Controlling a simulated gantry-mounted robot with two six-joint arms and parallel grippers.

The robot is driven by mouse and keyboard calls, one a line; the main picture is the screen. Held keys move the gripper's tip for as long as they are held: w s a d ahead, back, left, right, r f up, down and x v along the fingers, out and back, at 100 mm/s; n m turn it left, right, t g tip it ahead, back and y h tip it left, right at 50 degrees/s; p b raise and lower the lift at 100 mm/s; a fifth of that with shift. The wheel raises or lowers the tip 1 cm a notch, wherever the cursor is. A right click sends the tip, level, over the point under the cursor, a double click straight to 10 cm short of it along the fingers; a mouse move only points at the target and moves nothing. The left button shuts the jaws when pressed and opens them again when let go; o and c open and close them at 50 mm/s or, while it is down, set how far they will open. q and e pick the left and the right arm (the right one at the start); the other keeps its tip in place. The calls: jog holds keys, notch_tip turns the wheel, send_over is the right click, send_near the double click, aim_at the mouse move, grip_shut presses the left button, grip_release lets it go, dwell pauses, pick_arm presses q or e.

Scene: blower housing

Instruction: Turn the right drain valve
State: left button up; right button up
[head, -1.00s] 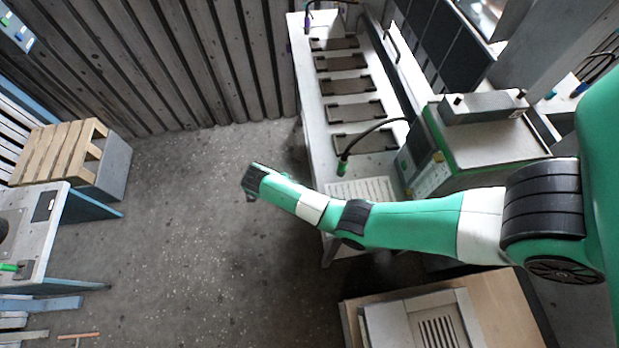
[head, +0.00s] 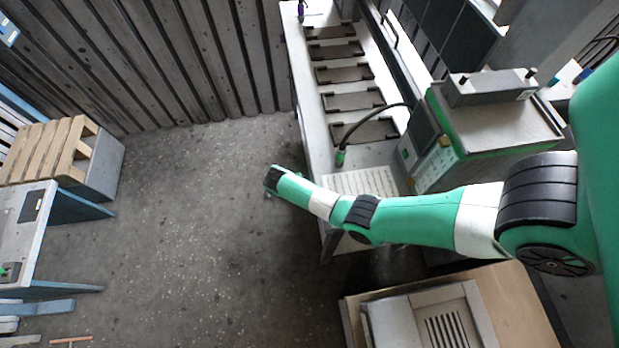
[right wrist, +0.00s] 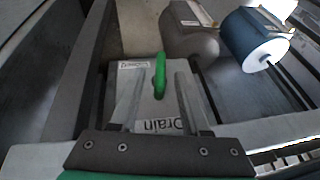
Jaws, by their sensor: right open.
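In the right wrist view, a green valve handle (right wrist: 160,75) stands on a grey plate (right wrist: 152,108). The plate carries the word "Drain", which appears upside down, and a small white label. My right gripper (right wrist: 160,84) is open, with one finger on each side of the handle in the picture. Gaps show between the handle and both fingers; whether they are level with it in depth I cannot tell. In the head view my right arm reaches in from the right and the handle cannot be made out. My left gripper is not in view.
Beside the plate lie a grey cylinder (right wrist: 188,32) and a blue, white-ended cylinder (right wrist: 255,42). In the head view, a long table (head: 312,125) with dark slots and a hose stands beyond my arm. A bench (head: 30,232) is at left; open floor (head: 190,220) lies between.

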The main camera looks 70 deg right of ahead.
grip_shut()
dwell(0.4)
jog(key=shift+s+a+r+t+h+p, duration=0.1)
jog(key=shift+a+t+h+p, duration=0.15)
jog(key=shift+h+p, duration=0.4)
jog(key=shift+s+a+f+m+t+h+b, duration=0.2)
jog(key=shift+f+m+t+h+b, duration=0.4)
jog(key=shift+h+b, duration=1.8)
jog(key=shift+s+a+f+m+t+h+b, duration=0.1)
jog(key=shift+a+f+m+t+h+b, duration=0.45)
jog(key=shift+h+b, duration=1.8)
jog(key=shift+s+d+f+m+t+h+b, duration=0.2)
jog(key=shift+m+t+h+b, duration=0.7)
jog(key=shift+h+b, duration=1.5)
jog(key=shift+w+a+y+b, duration=0.1)
jog(key=shift+y+b, duration=0.5)
